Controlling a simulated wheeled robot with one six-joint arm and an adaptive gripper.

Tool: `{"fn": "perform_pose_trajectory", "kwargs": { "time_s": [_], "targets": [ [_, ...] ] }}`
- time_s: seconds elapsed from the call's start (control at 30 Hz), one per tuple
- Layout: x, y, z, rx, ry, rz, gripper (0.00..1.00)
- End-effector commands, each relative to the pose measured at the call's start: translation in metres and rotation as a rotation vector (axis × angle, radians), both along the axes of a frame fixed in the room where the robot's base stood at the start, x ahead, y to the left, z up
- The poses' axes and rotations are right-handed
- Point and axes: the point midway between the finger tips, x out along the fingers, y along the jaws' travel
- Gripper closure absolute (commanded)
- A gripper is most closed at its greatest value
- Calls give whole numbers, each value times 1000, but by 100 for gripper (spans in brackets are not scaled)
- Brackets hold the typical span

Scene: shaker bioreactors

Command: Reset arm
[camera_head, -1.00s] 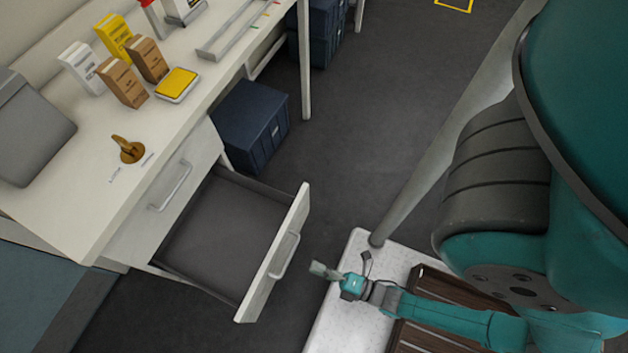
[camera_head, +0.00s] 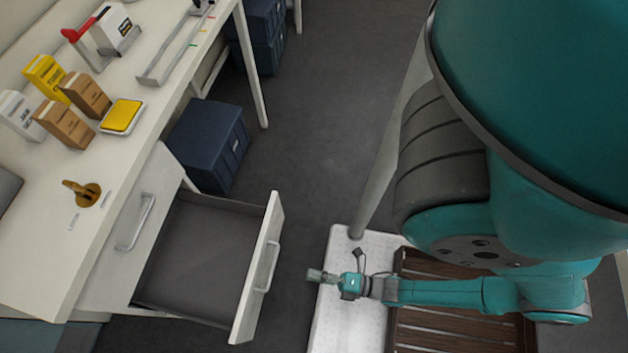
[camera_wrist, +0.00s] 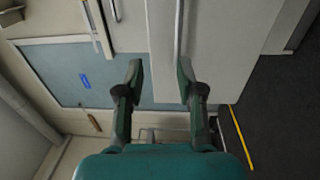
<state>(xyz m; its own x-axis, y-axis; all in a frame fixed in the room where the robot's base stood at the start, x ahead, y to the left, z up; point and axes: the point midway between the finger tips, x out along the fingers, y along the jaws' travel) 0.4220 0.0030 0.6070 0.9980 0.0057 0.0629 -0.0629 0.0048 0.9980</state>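My gripper (camera_head: 318,276) is at the end of my teal arm, above the white base surface and close to its left edge in the head view. In the wrist view my gripper (camera_wrist: 160,72) has its two fingers spread apart with nothing between them. Behind the fingers are a pale cabinet front (camera_wrist: 215,60) and a blue-grey panel (camera_wrist: 60,70). The gripper is apart from the open drawer (camera_head: 205,255), which is empty and pulled out to the left of it.
The white desk (camera_head: 40,255) holds small boxes (camera_head: 62,122), a yellow-topped block (camera_head: 122,116) and a brass-coloured piece (camera_head: 82,192). A dark blue crate (camera_head: 208,140) stands on the floor beside the desk. The dark floor (camera_head: 310,130) between desk and base is clear.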

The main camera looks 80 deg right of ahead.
Motion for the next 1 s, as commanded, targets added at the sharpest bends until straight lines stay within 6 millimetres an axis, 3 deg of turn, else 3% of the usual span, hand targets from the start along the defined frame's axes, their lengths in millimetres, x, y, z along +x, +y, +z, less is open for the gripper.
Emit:
{"fn": "perform_pose_trajectory", "kwargs": {
  "time_s": [0.33,0.47,0.67,1.0],
  "targets": [
    [0,0,1,4,1,0,63],
    [-1,0,12,79,17,4,63],
    [-3,-1,65,420,89,4,63],
    [-2,-3,190,1125,218,-71,63]
  ]
}}
